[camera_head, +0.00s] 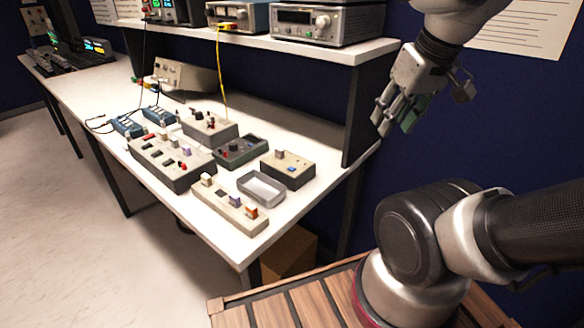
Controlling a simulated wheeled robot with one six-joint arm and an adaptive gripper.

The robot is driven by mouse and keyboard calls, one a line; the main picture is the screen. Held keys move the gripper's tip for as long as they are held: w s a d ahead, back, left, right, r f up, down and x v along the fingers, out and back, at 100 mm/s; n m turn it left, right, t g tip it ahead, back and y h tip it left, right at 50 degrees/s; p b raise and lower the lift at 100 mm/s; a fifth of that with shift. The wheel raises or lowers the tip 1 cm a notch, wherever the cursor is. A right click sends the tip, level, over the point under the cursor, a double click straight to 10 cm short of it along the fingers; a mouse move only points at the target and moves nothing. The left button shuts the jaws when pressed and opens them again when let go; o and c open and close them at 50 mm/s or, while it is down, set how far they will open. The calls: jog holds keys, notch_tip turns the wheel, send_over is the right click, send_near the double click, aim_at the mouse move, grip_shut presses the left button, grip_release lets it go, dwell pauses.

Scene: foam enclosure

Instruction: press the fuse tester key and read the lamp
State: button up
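A small box with a beige top, a blue key and a grey block on it (287,170) stands near the right edge of the white bench. It may be the fuse tester, but I see no readable label. A dark box with red and black parts (240,150) stands to its left. No lit lamp can be made out on either box. My gripper (393,124) hangs at the upper right, in front of the blue wall, well above and right of the boxes. Its fingers look apart, with nothing seen between them.
A grey tray (243,190) and a long block with coloured parts (230,207) lie at the front of the bench. Larger switch boxes (172,165) stand left. A shelf (270,40) with instruments overhangs the back, with a dark side panel (362,110) at right. A yellow cable (220,70) hangs down.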

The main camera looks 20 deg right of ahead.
grip_shut()
dwell(1.4)
